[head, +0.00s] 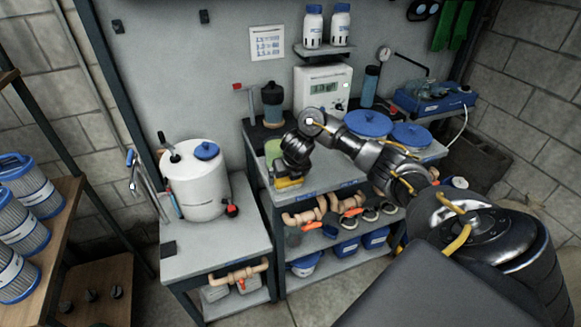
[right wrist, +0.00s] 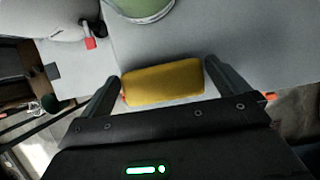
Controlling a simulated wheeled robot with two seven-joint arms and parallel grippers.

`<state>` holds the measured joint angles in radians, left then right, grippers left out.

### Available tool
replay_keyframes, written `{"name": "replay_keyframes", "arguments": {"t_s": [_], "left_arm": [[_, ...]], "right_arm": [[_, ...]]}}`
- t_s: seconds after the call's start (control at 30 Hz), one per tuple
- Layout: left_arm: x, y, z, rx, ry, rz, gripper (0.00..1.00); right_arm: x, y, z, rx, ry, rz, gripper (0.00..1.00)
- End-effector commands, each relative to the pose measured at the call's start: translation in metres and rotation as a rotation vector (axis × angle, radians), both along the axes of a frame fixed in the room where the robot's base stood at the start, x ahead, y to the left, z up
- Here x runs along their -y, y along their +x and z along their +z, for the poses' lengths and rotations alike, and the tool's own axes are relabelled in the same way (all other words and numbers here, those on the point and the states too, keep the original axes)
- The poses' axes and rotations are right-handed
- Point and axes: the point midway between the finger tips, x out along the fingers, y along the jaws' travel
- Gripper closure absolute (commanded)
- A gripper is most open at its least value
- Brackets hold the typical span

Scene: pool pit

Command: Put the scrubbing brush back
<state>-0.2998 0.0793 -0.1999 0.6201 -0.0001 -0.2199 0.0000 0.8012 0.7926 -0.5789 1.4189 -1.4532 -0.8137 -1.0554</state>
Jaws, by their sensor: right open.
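A yellow block-shaped thing, which looks like the scrubbing brush (right wrist: 163,82), lies on the grey bench top close to its front edge. In the head view the brush (head: 288,183) shows as a small yellow patch just below my right gripper (head: 291,172). In the right wrist view my right gripper (right wrist: 163,74) is open, with one finger at each end of the brush. I cannot tell whether the fingers touch it. Bristles cannot be seen. My left gripper is not in view.
A green round container (right wrist: 145,6) stands just behind the brush. A white tank (head: 195,185) stands on the lower bench to the left. Blue-lidded tubs (head: 368,124) stand to the right on the bench. Pipes and fittings (head: 325,212) fill the shelf below.

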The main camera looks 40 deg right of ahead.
Motion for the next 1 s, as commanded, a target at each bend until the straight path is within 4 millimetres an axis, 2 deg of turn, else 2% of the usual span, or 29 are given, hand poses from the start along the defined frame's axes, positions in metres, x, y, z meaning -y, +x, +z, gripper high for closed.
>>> {"name": "replay_keyframes", "arguments": {"t_s": [0.03,0.1,0.23,0.4,0.63,1.0], "left_arm": [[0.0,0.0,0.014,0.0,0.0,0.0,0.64],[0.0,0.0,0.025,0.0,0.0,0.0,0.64],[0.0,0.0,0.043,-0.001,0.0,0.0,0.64],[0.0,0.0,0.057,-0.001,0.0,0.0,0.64],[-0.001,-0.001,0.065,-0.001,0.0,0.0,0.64],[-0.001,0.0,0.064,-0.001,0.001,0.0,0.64]], "right_arm": [[0.0,-0.003,0.017,0.002,-0.003,0.003,0.0],[-0.002,-0.008,0.032,0.002,-0.004,0.004,0.0],[-0.005,-0.02,0.058,0.0,-0.005,0.003,0.0],[-0.01,-0.031,0.084,0.001,-0.003,0.002,0.0],[-0.014,-0.04,0.099,-0.001,0.0,0.001,0.0],[-0.014,-0.041,0.099,-0.002,0.001,0.0,0.0]]}}
